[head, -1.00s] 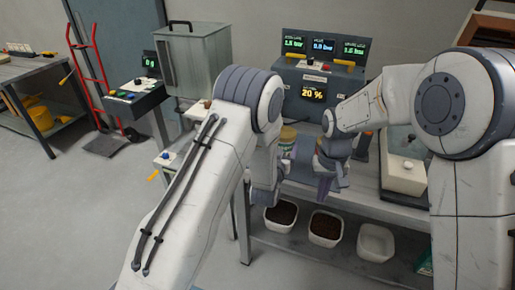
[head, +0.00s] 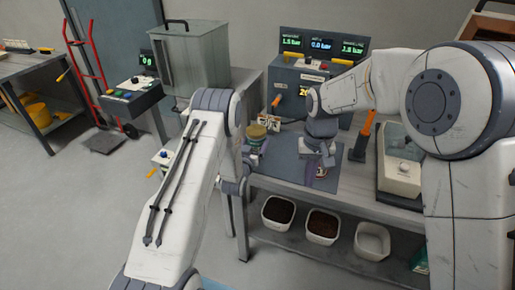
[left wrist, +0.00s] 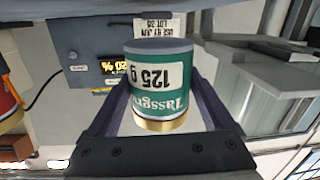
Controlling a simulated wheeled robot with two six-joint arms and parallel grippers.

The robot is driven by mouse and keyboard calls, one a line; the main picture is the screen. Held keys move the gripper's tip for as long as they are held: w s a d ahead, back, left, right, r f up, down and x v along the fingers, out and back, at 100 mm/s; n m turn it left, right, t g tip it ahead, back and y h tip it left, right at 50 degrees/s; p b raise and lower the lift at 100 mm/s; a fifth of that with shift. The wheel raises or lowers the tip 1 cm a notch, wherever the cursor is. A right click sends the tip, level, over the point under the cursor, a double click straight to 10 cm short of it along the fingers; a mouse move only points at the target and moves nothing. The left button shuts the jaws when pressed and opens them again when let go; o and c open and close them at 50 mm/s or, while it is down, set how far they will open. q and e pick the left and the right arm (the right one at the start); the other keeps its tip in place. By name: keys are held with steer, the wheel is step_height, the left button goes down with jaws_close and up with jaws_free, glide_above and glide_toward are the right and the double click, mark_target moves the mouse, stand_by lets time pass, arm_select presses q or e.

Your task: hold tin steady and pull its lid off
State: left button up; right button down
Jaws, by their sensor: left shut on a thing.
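A green tin (head: 256,142) with a gold-tan lid (head: 257,131) is at the left end of the workbench. In the left wrist view the tin (left wrist: 160,85) appears upside down, its "125 g" label facing me and its gold end toward the gripper. My left gripper (left wrist: 165,120) is shut on the tin, a purple finger on each side; it also shows in the head view (head: 248,160). My right gripper (head: 320,176) points down over the dark mat, apart from the tin. Its fingers partly hide a small red and white object (head: 321,172); whether they hold it is unclear.
A dark mat (head: 290,152) lies on the bench. A console with displays (head: 310,68) stands behind, a white card (head: 268,122) near the tin. An orange-handled tool (head: 363,135) and a glass-covered scale (head: 400,175) are to the right. White tubs (head: 322,226) sit on the lower shelf.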

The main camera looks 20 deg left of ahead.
mark_target(256, 148)
arm_select(q)
step_height(256, 148, down, 3)
steer(key=shift+d+f, duration=0.1)
steer(key=o, duration=0.9)
steer(key=shift+o, duration=0.2)
steer(key=s+b, duration=0.1)
steer(key=s, duration=1.1)
steer(key=shift+d+r, duration=0.3)
steer(key=shift+r, duration=0.1)
